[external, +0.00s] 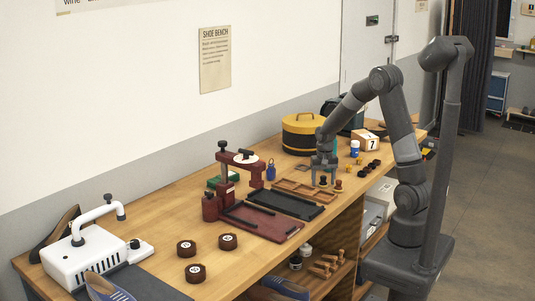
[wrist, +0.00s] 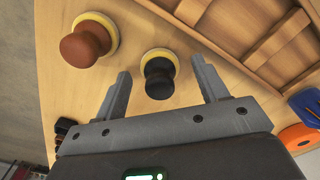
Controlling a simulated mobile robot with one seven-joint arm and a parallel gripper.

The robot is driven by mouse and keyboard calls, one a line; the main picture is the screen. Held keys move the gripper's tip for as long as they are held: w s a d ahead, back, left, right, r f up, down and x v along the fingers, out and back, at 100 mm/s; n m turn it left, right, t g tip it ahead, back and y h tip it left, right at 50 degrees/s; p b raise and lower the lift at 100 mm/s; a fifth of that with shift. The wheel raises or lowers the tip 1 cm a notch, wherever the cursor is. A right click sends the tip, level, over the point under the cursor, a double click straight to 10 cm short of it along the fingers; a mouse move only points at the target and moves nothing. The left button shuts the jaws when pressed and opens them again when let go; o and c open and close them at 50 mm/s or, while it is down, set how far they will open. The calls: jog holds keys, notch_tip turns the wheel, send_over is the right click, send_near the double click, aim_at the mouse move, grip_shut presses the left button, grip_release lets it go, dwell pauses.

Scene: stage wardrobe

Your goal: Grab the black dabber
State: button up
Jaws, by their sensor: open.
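The black dabber (wrist: 158,82), a dark knob on a pale yellow round pad, stands on the wooden bench in the wrist view. My gripper (wrist: 162,68) is open, with one finger on each side of the black dabber and visible gaps between. A brown dabber (wrist: 86,43) of the same shape stands to the left, outside the left finger. In the external view my gripper (external: 324,168) points down low over the bench, by the wooden tray. The dabbers are small there and partly hidden by my gripper.
A compartmented wooden tray (wrist: 240,27) lies close beyond the right finger. A blue item (wrist: 306,105) and an orange round item (wrist: 299,136) are at right. A red press (external: 235,185), a yellow-and-black round box (external: 302,133) and black pucks (external: 374,163) stand on the bench.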

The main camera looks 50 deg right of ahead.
jog(key=c, duration=1.1)
jog(key=shift+o, duration=0.2)
jog(key=shift+r, duration=0.15)
